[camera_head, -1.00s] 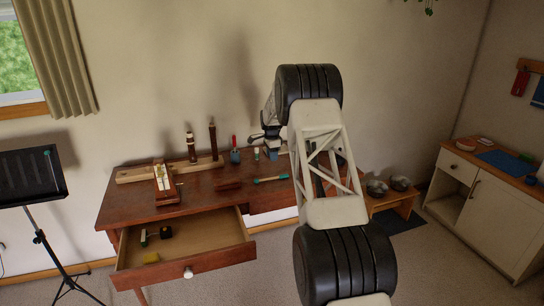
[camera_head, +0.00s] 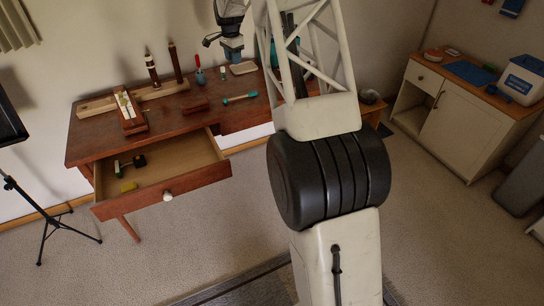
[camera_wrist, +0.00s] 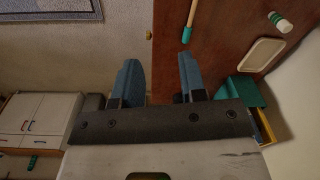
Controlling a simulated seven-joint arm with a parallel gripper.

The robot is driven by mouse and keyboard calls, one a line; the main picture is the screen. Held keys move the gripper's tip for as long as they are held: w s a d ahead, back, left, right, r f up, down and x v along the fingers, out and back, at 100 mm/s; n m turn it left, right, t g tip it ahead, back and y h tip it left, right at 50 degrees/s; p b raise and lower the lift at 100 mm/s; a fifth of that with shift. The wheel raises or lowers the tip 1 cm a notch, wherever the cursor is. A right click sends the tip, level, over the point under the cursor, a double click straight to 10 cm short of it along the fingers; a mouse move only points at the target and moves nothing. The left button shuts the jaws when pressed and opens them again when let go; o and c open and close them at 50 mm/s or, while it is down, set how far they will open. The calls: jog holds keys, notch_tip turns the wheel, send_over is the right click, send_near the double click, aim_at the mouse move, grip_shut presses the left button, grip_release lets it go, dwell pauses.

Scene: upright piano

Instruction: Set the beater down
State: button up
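A stick with teal ends (camera_head: 240,98), which looks like the beater, lies on the brown desk (camera_head: 212,119) behind the open drawer. In the wrist view its pale wooden shaft and teal end (camera_wrist: 187,33) show at the top, partly cut off by the frame. My gripper (camera_wrist: 160,80) is open, with two blue fingers well apart and nothing between them. The stick is beyond the fingertips and apart from them. In the head view my gripper (camera_head: 232,54) is over the back of the desk, partly hidden by my arm.
The drawer (camera_head: 165,178) is pulled out and holds small items. A wooden stand (camera_head: 129,110), upright dark pieces (camera_head: 152,68), a red-handled tool (camera_head: 198,70) and a pale tray (camera_head: 243,68) are on the desk. A white cabinet (camera_head: 470,125) stands right.

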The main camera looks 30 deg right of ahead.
jog(key=s+a+r+n, duration=0.2)
jog(key=s+a+r, duration=0.3)
jog(key=s, duration=0.6)
jog(key=s+a+r+n+t, duration=0.1)
jog(key=s+a+r+n, duration=0.15)
jog(key=s+r, duration=0.65)
jog(key=s+a+r+n, duration=0.3)
jog(key=s, duration=1.1)
jog(key=s+a+f+n, duration=0.1)
jog(key=s+n, duration=0.1)
jog(key=s, duration=0.9)
jog(key=s+a+f+n, duration=0.2)
jog(key=s+n, duration=0.1)
jog(key=s, duration=0.8)
jog(key=s+a+f+n+t, duration=0.1)
jog(key=s+a+f+n, duration=0.1)
jog(key=s, duration=1)
jog(key=shift+a+f, duration=0.2)
jog(key=shift+a, duration=0.05)
